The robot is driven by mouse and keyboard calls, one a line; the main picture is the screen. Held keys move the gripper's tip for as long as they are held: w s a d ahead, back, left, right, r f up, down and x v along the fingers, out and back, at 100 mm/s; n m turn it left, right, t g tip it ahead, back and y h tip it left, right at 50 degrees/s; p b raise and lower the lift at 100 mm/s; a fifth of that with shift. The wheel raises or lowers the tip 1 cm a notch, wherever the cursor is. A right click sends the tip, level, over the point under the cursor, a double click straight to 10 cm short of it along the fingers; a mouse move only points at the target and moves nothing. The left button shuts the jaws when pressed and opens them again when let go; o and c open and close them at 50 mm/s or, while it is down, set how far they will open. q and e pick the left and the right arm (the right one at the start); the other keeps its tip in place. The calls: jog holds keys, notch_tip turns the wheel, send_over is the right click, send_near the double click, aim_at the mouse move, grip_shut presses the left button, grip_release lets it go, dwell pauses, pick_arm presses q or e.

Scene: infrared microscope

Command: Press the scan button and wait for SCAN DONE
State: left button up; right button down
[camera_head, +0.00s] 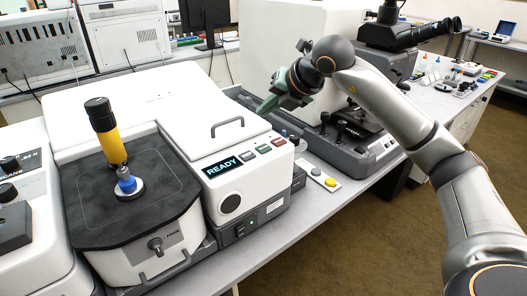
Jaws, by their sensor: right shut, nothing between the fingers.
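The white instrument has a small display (222,167) that reads READY on its front right. My right gripper (265,108) is shut and empty. Its green fingers point down and left, behind and above the button row in the picture, apart from the buttons. My left gripper is not in view.
A black stage with a yellow and black upright piece (108,132) stands at the left. A handle (227,127) rises from the instrument's top. A small plate with yellow knobs (322,177) lies on the bench. A binocular microscope (405,35) stands behind my right arm.

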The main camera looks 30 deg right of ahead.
jog(key=b, duration=0.4)
send_over(266, 150)
notch_tip(266, 150, down, 6)
jog(key=shift+r, duration=0.15)
jog(key=shift+f+b, duration=0.5)
jog(key=shift+f, duration=0.25)
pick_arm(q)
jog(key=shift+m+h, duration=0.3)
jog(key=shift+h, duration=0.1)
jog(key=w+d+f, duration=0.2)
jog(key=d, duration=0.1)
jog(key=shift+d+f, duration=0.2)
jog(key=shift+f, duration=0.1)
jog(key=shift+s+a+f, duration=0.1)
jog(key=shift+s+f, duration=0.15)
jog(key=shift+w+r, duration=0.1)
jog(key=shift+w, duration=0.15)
pick_arm(e)
jog(key=shift+f+b, duration=0.4)
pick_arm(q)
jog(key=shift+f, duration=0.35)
